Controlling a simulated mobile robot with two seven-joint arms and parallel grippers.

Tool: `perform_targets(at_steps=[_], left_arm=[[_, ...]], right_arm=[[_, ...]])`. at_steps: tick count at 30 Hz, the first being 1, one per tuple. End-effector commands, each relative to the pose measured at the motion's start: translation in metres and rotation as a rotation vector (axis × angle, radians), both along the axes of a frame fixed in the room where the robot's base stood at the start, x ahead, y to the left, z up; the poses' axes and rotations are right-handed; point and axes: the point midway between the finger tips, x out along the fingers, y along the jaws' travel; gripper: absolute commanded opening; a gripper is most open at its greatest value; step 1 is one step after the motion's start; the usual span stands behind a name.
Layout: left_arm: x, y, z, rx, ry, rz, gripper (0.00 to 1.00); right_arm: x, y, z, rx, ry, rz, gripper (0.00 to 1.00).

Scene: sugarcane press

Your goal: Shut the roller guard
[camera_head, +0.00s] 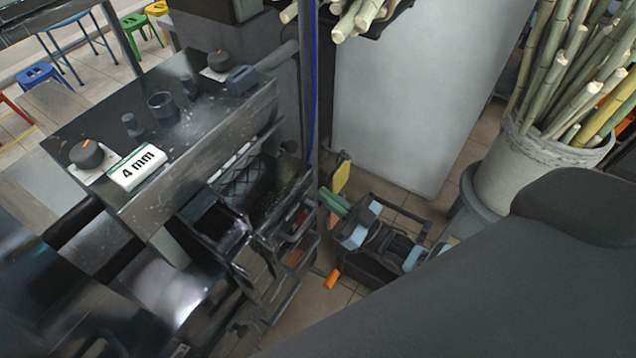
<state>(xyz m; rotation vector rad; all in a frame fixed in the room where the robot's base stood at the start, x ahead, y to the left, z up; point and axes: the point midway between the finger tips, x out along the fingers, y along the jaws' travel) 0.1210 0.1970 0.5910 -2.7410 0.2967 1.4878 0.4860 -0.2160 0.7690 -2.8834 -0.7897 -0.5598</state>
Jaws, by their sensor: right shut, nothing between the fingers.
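The press stands at left with a dark sloping control panel (185,150) on top. Below the panel's lower edge is a dark cross-patterned mesh panel (243,181), which looks like the roller guard. Dark open framework hangs around and below it, and I cannot tell the guard's exact angle. My right gripper (352,234), black with light blue parts, is low in the middle, to the right of the framework. It is shut and empty. I see a gap to the mesh panel. My left gripper is not in view.
A white "4 mm" sign (136,168) and knobs sit on the control panel. A blue-edged post (312,90) rises beside the press. A grey panel (405,100) stands behind. A bucket (510,175) of cane is at right. An orange handle (333,278) hangs low. Stools stand at upper left.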

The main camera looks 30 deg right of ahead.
Motion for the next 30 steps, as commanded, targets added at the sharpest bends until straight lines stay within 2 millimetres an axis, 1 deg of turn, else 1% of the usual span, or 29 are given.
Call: perform_targets(at_steps=[1, 6, 12, 16, 17, 20, 24, 27, 30], left_arm=[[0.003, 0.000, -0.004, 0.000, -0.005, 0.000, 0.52], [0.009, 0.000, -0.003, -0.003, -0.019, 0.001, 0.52], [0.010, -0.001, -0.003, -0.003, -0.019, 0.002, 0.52], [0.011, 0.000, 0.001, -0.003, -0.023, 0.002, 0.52], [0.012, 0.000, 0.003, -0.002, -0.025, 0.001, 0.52], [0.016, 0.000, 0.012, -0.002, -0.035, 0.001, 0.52], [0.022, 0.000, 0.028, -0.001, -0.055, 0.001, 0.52], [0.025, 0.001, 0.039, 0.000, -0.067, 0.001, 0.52], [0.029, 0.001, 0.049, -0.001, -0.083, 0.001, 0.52]], right_arm=[[-0.004, -0.002, -0.010, -0.001, 0.005, -0.001, 0.00], [-0.010, -0.006, -0.020, 0.001, 0.002, -0.001, 0.00], [-0.011, -0.007, -0.021, 0.001, -0.001, 0.000, 0.00], [-0.011, -0.013, -0.014, -0.012, 0.018, -0.006, 0.00], [-0.011, -0.016, -0.010, -0.019, 0.031, -0.009, 0.00], [-0.011, -0.032, 0.011, -0.053, 0.095, -0.024, 0.00], [-0.017, -0.051, 0.052, -0.124, 0.228, -0.035, 0.00], [-0.027, -0.057, 0.081, -0.178, 0.324, -0.030, 0.00], [-0.039, -0.057, 0.105, -0.231, 0.408, -0.017, 0.00]])
